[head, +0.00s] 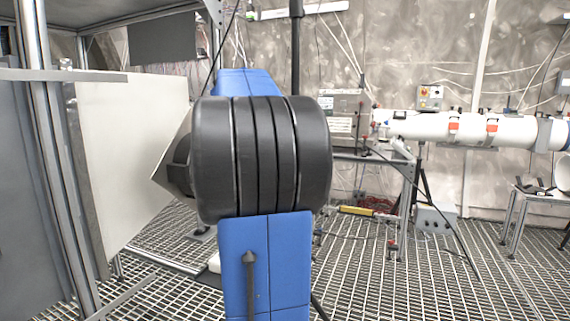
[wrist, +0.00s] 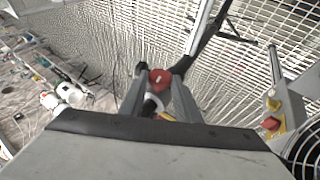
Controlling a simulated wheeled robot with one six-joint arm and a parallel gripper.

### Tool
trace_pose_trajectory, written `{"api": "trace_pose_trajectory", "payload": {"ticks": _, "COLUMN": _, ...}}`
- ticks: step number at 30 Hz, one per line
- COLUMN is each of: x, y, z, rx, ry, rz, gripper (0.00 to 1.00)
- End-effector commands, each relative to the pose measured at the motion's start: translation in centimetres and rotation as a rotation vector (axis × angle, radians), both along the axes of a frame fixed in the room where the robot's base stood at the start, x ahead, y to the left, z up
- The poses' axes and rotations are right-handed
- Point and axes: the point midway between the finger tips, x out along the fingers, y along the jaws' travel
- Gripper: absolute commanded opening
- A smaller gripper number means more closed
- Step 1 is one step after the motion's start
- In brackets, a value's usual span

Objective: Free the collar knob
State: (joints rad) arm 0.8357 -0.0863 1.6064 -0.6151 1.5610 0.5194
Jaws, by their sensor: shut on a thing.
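In the wrist view, the red knob (wrist: 161,77), with a small white mark on its face, sits between the fingertips of my gripper (wrist: 160,71). The two grey fingers are closed on it from left and right. A white part (wrist: 153,103) and a bit of yellow show below the knob, between the fingers. A dark post (wrist: 207,45) rises just behind the right finger. The join between knob and collar is too small and hidden to make out. My gripper is outside the head view, where my own arm fills the middle.
In the head view, a white tube (head: 470,130) runs along the right. A pale panel (head: 130,150) stands at left.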

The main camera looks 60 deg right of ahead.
Motion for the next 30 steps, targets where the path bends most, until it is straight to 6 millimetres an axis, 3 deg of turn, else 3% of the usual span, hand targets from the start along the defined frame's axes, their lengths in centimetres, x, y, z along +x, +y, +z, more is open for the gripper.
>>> {"api": "trace_pose_trajectory", "payload": {"ticks": 4, "x": 0.0, "y": 0.0, "z": 0.1, "rx": -0.002, "ry": -0.002, "rz": 0.001, "gripper": 0.07}}
{"api": "trace_pose_trajectory", "payload": {"ticks": 5, "x": 0.0, "y": 0.0, "z": 0.1, "rx": -0.002, "ry": -0.002, "rz": 0.001, "gripper": 0.37}}
{"api": "trace_pose_trajectory", "payload": {"ticks": 6, "x": 0.0, "y": 0.0, "z": 0.1, "rx": -0.002, "ry": -0.002, "rz": 0.001, "gripper": 0.46}}
{"api": "trace_pose_trajectory", "payload": {"ticks": 7, "x": 0.0, "y": 0.0, "z": 0.1, "rx": -0.002, "ry": -0.002, "rz": 0.001, "gripper": 0.48}}
{"api": "trace_pose_trajectory", "payload": {"ticks": 20, "x": 0.4, "y": 0.4, "z": 0.8, "rx": -0.002, "ry": -0.002, "rz": 0.001, "gripper": 0.48}}
{"api": "trace_pose_trajectory", "payload": {"ticks": 30, "x": 2.9, "y": 2.9, "z": 5.8, "rx": -0.003, "ry": -0.003, "rz": 0.003, "gripper": 0.48}}
